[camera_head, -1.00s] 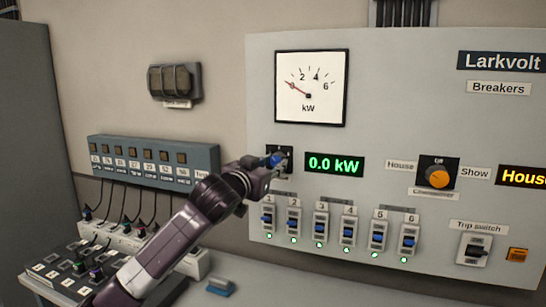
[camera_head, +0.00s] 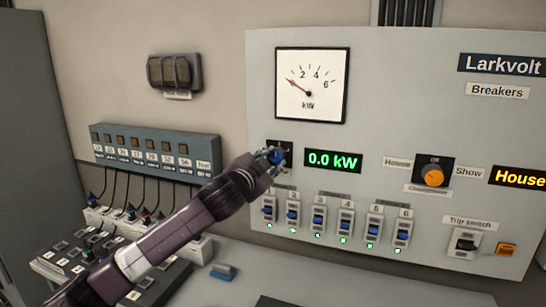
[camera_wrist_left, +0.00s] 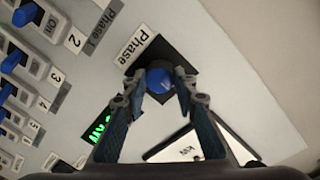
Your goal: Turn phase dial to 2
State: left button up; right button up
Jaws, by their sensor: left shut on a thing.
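The phase dial is a blue knob (camera_head: 278,156) on a black plate, left of the green "0.0 kW" display (camera_head: 333,161). In the left wrist view the blue knob (camera_wrist_left: 159,79) sits between my fingertips, beside a "Phase" label (camera_wrist_left: 135,47). My left gripper (camera_head: 271,155) is shut on the knob; it also shows in the left wrist view (camera_wrist_left: 158,90). My fingers and the viewing angle hide the dial's markings, so its setting cannot be read. My right gripper is not in view.
Below the dial is a row of blue breaker switches (camera_head: 318,222) with green lights. Above it is a kW meter (camera_head: 311,86). To the right are an orange-knobbed dial (camera_head: 433,177) and a trip switch (camera_head: 467,243). A socket box (camera_head: 153,150) with cables is at left.

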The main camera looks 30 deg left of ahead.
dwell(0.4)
pick_arm(q)
jog(key=o, duration=1.2)
jog(key=shift+c, duration=0.2)
jog(key=f+v, duration=0.1)
jog(key=v, duration=1.1)
jog(key=shift+r, duration=0.4)
jog(key=shift+d, duration=0.1)
